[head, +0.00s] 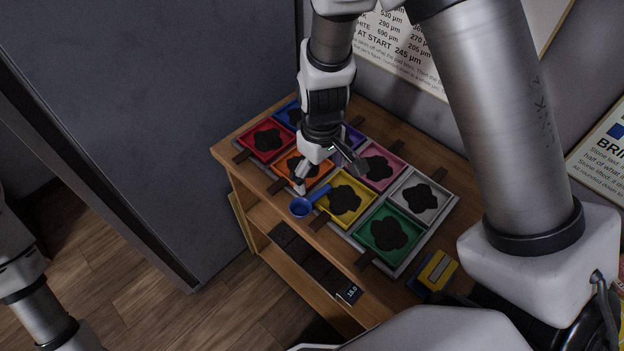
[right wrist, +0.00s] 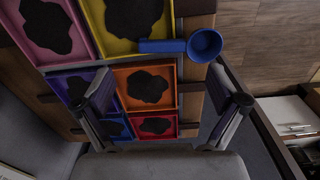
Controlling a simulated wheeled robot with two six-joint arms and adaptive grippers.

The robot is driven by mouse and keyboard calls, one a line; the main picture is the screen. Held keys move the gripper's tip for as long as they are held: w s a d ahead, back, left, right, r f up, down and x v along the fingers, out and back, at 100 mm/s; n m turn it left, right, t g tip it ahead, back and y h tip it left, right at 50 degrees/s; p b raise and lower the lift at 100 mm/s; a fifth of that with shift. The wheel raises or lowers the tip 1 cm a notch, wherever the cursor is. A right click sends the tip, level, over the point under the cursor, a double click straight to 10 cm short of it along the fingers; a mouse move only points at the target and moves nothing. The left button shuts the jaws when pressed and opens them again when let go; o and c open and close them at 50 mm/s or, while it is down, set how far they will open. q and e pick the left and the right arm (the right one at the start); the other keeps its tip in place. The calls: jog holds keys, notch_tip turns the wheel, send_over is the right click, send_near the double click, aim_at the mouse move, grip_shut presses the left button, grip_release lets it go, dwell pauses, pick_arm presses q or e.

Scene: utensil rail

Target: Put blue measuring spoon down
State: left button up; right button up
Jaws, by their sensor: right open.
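The blue measuring spoon (head: 301,207) is at the front edge of the wooden bench top. Its round bowl is at the bench edge, and its handle reaches back over the near corner of the yellow tray (head: 325,207), by the orange tray. It also shows in the right wrist view (right wrist: 205,45), with the handle pointing left. My right gripper (head: 330,177) is open above the orange tray, its fingers spread wide. In the right wrist view, nothing is between the fingers (right wrist: 169,98), and the spoon lies beyond them. My left gripper is out of view.
Colour trays with dark heaps stand in two rows; the red tray (head: 249,151) and green tray (head: 388,255) are in the near row. A yellow-and-blue block (head: 438,270) is at the bench's right. A lower shelf holds a small display (head: 350,293). A grey panel (head: 170,120) stands left.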

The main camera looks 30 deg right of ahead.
aim_at(319, 193)
jog(key=shift+s+a+f, duration=0.15)
jog(key=shift+s+f, duration=0.15)
jog(key=shift+f, duration=0.25)
jog(key=shift+s+a+f, duration=0.1)
jog(key=shift+s+f, duration=0.15)
jog(key=shift+f, duration=0.25)
jog(key=f, duration=0.3)
jog(key=shift+w+d+f, duration=0.15)
jog(key=shift+w+d, duration=0.05)
jog(key=shift+w, duration=0.1)
jog(key=shift+w+f, duration=0.15)
jog(key=shift+f, duration=0.1)
jog(key=shift+a+r, duration=0.1)
jog(key=shift+r, duration=0.05)
jog(key=shift+c, duration=0.4)
jog(key=shift+s, duration=0.2)
jog(key=c, duration=0.7)
jog(key=shift+c, duration=0.5)
